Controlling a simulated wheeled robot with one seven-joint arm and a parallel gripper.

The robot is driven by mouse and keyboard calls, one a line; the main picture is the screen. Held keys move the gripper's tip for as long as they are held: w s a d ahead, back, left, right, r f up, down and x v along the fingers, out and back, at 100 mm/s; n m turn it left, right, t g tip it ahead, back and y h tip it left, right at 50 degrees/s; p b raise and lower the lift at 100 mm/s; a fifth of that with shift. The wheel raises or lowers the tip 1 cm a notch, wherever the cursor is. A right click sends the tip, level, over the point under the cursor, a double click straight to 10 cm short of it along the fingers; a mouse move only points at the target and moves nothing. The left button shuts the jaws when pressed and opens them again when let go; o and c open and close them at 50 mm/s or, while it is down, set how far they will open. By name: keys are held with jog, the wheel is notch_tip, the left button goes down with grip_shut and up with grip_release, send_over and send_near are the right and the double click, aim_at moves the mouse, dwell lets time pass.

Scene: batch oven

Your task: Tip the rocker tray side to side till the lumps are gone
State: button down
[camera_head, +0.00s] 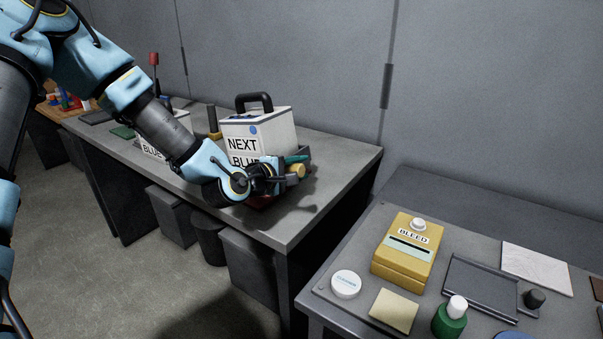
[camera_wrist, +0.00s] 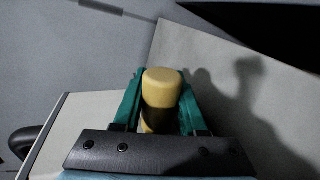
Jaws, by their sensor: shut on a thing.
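My gripper (camera_head: 292,164) is over the right end of the far grey bench, with green fingers. It is shut on a tan rounded knob (camera_head: 297,170). In the wrist view the knob (camera_wrist: 163,90) stands between the two green fingers. A dark grey edge (camera_head: 304,152), perhaps part of the rocker tray, shows just behind the gripper. A bit of red shows under the wrist. My wrist hides most of whatever the knob belongs to. No lumps can be made out in either view.
A white box (camera_head: 262,124) with a black handle stands close behind my gripper. The far bench's right corner (camera_head: 340,180) is clear. The nearer bench at right holds a yellow BLEED box (camera_head: 407,249), a dark tray (camera_head: 478,285) and a green bottle (camera_head: 450,318).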

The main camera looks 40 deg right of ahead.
jog(key=shift+w+r, duration=0.15)
jog(key=shift+r, duration=0.05)
jog(key=c, duration=0.8)
grip_release()
jog(key=shift+o, duration=0.2)
jog(key=b+v, duration=0.2)
jog(key=v, duration=0.9)
